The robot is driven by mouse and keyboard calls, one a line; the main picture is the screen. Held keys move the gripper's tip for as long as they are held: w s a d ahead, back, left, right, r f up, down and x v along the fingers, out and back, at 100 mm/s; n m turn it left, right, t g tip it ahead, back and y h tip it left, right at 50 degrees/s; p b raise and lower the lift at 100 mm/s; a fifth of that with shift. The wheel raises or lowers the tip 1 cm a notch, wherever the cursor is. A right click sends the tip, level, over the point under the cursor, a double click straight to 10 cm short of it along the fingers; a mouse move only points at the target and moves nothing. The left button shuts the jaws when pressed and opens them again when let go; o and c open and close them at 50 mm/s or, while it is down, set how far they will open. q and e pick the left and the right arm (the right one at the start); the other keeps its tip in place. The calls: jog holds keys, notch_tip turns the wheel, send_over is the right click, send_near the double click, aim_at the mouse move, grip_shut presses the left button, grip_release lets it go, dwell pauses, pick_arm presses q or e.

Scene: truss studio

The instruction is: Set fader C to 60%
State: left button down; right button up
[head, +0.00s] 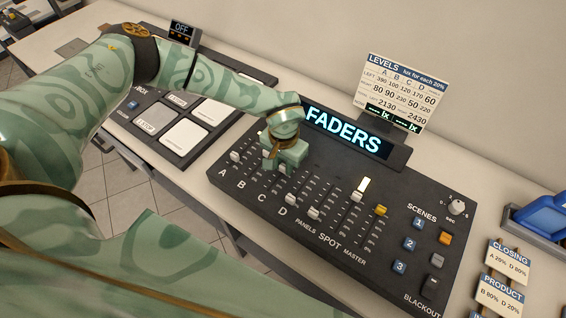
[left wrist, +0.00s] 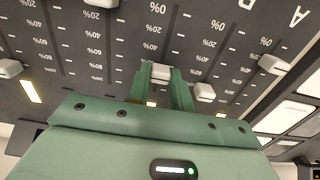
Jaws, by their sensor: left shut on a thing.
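The fader board (head: 330,215) carries a row of sliders lettered A to D at its left end. My left gripper (head: 285,165) stands over the lettered tracks in the head view and hides the fader C cap there. In the left wrist view my two green fingers (left wrist: 162,90) are shut around a pale cap (left wrist: 160,72), which I take as fader C. The cap sits well up its track from the 0% end; its exact mark is hidden by the fingers. Fader A's cap (head: 235,156) and fader D's cap (head: 289,198) show beside it. My right gripper is not in view.
Neighbouring caps, one (left wrist: 204,92) close beside my fingers, leave little sideways room. The lit FADERS display (head: 342,131) and the LEVELS sign (head: 402,92) stand behind. Scene buttons (head: 409,243) lie to the right. A button panel (head: 184,137) is at left.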

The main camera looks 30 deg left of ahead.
aim_at(282, 167)
pick_arm(q)
jog(key=c, duration=1.2)
grip_release()
jog(key=shift+s+a, duration=0.1)
jog(key=shift+s, duration=0.2)
jog(key=shift+c, duration=0.2)
jog(key=shift+w+r, duration=0.15)
notch_tip(282, 167, up, 16)
jog(key=p, duration=0.1)
